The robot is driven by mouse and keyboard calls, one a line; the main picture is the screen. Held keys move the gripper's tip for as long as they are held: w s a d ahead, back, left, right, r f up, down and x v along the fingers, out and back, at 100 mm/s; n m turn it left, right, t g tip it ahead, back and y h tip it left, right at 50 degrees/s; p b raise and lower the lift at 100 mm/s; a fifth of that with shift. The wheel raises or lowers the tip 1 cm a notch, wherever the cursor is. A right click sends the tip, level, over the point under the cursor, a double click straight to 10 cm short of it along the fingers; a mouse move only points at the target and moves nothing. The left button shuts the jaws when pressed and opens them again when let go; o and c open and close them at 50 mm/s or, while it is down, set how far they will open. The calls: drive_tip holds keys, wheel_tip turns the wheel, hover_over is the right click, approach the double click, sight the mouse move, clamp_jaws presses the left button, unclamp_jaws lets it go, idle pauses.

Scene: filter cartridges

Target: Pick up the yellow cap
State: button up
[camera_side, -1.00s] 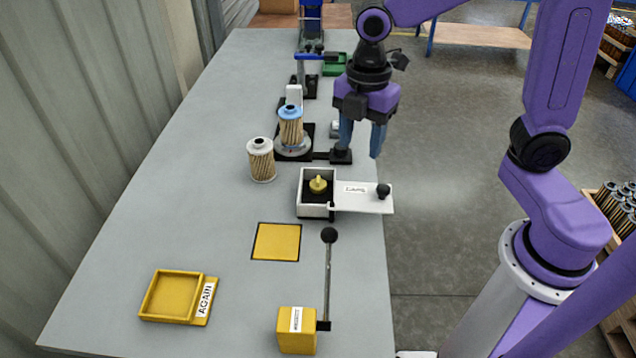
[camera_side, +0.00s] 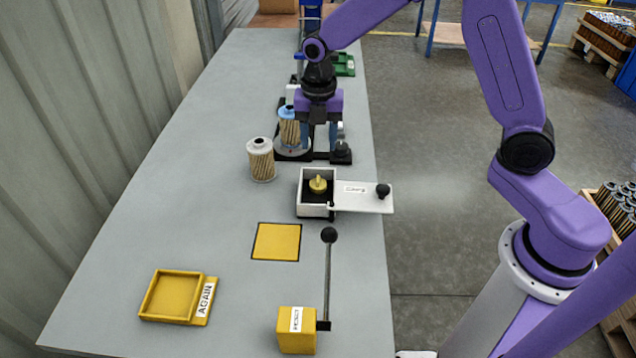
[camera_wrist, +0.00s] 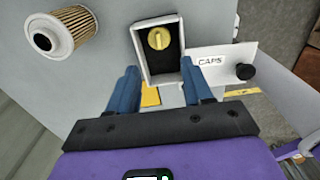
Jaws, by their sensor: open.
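The yellow cap (camera_side: 318,184) sits inside a small white open box (camera_side: 303,199) with a dark interior. In the wrist view the cap (camera_wrist: 158,39) lies near the far end of the box (camera_wrist: 142,62), ahead of my fingers. My gripper (camera_side: 320,147) is above the table behind the box, beside the blue-topped filter cartridge. In the wrist view my gripper (camera_wrist: 162,82) has its two blue fingers wide apart with nothing between them.
The box's "CAPS" lid (camera_side: 360,197) with a black knob sticks out to the right. A white-topped filter cartridge (camera_side: 261,160) stands left of the box. A blue-topped cartridge (camera_side: 289,128) stands behind. A yellow square (camera_side: 277,242), lever (camera_side: 328,275) and yellow tray (camera_side: 172,296) lie in front.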

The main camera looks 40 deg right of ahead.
sight(318, 179)
drive_tip(key=f, duration=1)
drive_tip(key=shift+s+a+f, duration=0.1)
drive_tip(key=shift+a+f, duration=0.1)
drive_tip(key=shift+f, duration=0.2)
drive_tip(key=c, duration=0.5)
